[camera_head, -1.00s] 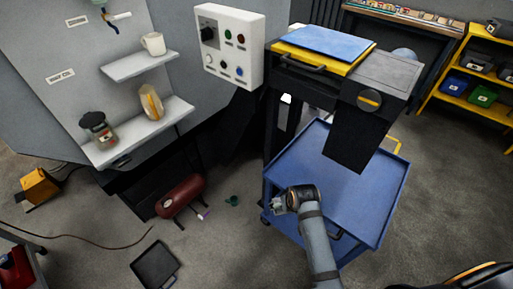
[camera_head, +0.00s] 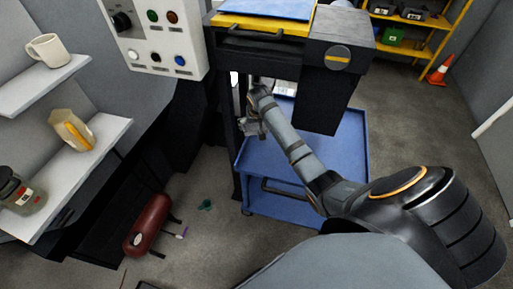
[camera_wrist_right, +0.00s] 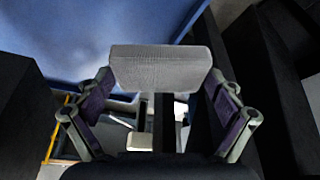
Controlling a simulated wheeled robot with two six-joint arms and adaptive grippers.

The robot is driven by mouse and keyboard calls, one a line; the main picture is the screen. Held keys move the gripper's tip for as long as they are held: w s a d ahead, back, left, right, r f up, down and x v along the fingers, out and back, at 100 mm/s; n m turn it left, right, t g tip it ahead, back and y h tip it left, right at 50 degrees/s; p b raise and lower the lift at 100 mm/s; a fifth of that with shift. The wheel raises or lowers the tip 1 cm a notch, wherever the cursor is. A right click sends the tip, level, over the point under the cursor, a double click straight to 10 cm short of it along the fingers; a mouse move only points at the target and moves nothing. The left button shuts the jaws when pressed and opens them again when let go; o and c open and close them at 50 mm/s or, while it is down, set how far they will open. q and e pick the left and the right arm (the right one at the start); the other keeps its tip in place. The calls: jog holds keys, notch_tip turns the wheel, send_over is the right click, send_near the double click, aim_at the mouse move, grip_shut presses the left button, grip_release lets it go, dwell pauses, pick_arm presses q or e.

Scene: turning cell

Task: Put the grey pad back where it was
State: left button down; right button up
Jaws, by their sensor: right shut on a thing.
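The grey pad (camera_wrist_right: 160,68) is a light grey, finely textured block in the right wrist view. It sits crosswise between the two fingers of my right gripper (camera_wrist_right: 162,92), which is shut on it. In the head view my right gripper (camera_head: 252,128) is by the left side of the blue cart, below the black machine housing. The pad cannot be made out clearly there. My left gripper is out of view.
A blue cart (camera_head: 345,165) stands under the yellow-topped machine (camera_head: 265,45), whose black box (camera_head: 332,85) overhangs it. A control panel (camera_head: 160,40) is at left.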

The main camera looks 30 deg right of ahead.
jog(key=shift+w+d+r, duration=0.1)
jog(key=shift+d+r, duration=0.15)
jog(key=shift+d, duration=0.2)
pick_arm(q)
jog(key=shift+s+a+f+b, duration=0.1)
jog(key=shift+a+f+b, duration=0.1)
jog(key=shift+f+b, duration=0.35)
pick_arm(e)
jog(key=shift+f, duration=5)
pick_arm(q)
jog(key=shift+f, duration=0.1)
pick_arm(e)
jog(key=shift+f, duration=0.2)
jog(key=shift+f, duration=0.4)
jog(key=o, duration=0.9)
jog(key=shift+c, duration=0.2)
jog(key=shift+r, duration=0.15)
